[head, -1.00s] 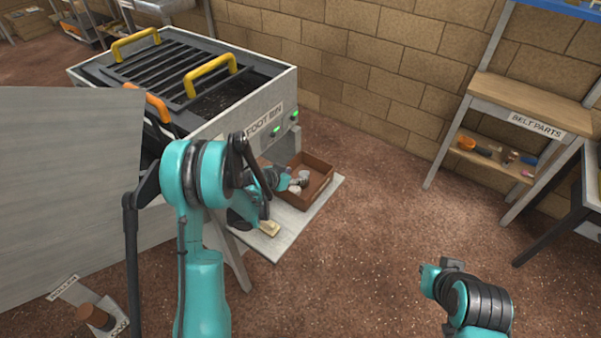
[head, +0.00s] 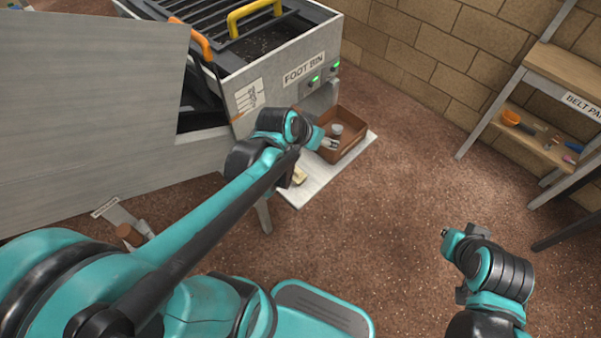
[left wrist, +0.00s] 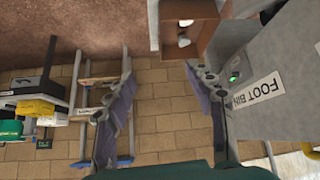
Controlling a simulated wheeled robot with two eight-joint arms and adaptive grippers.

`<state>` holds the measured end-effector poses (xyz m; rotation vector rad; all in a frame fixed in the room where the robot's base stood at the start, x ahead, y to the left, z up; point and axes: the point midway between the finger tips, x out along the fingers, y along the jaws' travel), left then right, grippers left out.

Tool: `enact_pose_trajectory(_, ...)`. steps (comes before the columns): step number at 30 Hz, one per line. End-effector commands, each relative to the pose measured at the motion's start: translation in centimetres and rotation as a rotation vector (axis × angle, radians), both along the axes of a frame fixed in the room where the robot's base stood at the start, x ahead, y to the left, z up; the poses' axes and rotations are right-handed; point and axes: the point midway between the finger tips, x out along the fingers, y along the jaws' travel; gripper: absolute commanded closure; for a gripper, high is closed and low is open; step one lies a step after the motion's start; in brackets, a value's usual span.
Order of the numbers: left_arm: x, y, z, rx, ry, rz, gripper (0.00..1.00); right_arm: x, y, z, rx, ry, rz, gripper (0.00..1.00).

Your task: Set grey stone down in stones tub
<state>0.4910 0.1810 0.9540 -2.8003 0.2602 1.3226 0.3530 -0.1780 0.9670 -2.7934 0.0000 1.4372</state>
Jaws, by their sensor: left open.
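The stones tub is a brown open box (head: 358,151) on a pale low shelf below the foot bin. In the head view a grey stone (head: 336,130) shows inside it, with a paler piece beside it. My right gripper (head: 449,238) hangs over the floor, away from the tub.
The foot bin (head: 290,80) stands directly behind the shelf, with a large grey panel (head: 90,110) at left. A small yellowish block (head: 299,176) lies on the shelf. A belt parts rack (head: 560,75) stands at right. The floor between is clear.

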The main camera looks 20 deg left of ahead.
Motion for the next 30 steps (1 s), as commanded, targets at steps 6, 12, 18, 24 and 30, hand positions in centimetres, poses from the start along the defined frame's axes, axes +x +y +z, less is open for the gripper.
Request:
enact_pose_trajectory(6,-8.5,-0.8,1.6,0.027,0.049,0.087,0.46,0.0,0.0,0.0,0.000,0.000,0.000,1.00)
enact_pose_trajectory(12,-12.8,-0.5,1.4,0.043,0.065,0.148,0.46,0.0,0.0,0.0,0.000,0.000,0.000,1.00)
enact_pose_trajectory(18,-13.8,-0.3,1.3,0.048,0.068,0.166,0.46,0.0,0.0,0.0,0.000,0.000,0.000,1.00)
enact_pose_trajectory(24,-13.8,-0.3,1.3,0.047,0.068,0.165,0.46,0.0,0.0,0.0,0.000,0.000,0.000,1.00)
enact_pose_trajectory(30,-13.8,-0.3,1.3,0.047,0.068,0.165,0.46,0.0,0.0,0.0,0.000,0.000,0.000,1.00)
